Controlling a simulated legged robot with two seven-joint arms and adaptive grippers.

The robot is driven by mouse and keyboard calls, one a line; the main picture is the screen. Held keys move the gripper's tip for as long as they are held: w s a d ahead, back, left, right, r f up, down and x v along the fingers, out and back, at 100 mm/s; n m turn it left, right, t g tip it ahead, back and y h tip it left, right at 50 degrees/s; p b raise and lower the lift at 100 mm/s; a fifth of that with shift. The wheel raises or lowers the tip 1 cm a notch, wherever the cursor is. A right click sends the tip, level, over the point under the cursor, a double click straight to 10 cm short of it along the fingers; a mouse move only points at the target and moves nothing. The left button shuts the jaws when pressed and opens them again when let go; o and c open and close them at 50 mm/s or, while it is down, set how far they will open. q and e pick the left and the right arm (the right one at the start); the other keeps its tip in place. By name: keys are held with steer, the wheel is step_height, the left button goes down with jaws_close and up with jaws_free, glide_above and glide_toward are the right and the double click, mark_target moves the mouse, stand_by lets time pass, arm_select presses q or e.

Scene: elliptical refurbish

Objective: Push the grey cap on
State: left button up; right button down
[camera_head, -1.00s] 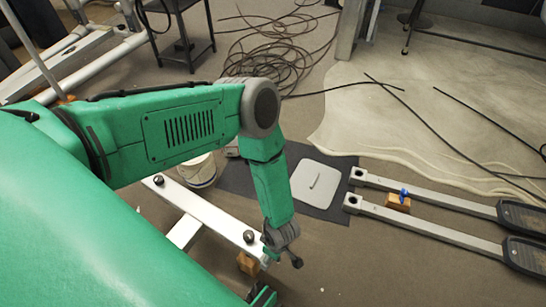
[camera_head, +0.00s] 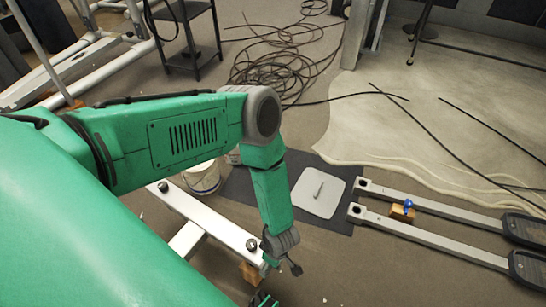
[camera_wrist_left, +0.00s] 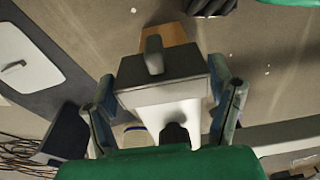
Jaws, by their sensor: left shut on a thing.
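The white beam (camera_head: 205,216) with dark knobs lies on the floor at lower left of the head view. The grey cap (camera_wrist_left: 160,82) is at the beam's end in the wrist view, against the white end (camera_wrist_left: 168,113); how far it is seated I cannot tell. My left gripper (camera_head: 283,266) is at this end, mostly hidden by its own wrist. In the wrist view its fingers (camera_wrist_left: 165,95) are on either side of the cap, shut on it. My right gripper (camera_head: 263,299) shows only partly at the bottom edge; its jaws are unclear.
A wooden block (camera_head: 251,273) is under the beam end. A white bucket (camera_head: 203,178) stands behind the beam. A dark mat with a light square cover (camera_head: 318,192) lies to the right, then two pedal bars (camera_head: 430,232). Cables (camera_head: 280,65) lie coiled behind.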

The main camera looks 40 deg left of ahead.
arm_select(q)
steer(key=shift+a, duration=0.15)
steer(key=o, duration=1.2)
step_height(320, 180, up, 12)
steer(key=d, duration=0.1)
steer(key=shift+d, duration=0.2)
steer(key=shift+w+f, duration=0.1)
steer(key=shift+f, duration=0.05)
steer(key=s+a+r+m+p, duration=0.2)
steer(key=s+r+m+p, duration=0.1)
steer(key=r+m, duration=0.3)
steer(key=s+a+r+m+h+p, duration=0.1)
steer(key=s+a+r+m+p, duration=0.2)
steer(key=r+m, duration=0.3)
steer(key=s+a+r+m+p, duration=0.3)
steer(key=s+r+m+p, duration=0.1)
steer(key=r+m, duration=0.3)
steer(key=shift+s+r+t, duration=0.4)
steer(key=shift+s+r, duration=0.4)
steer(key=shift+r, duration=0.1)
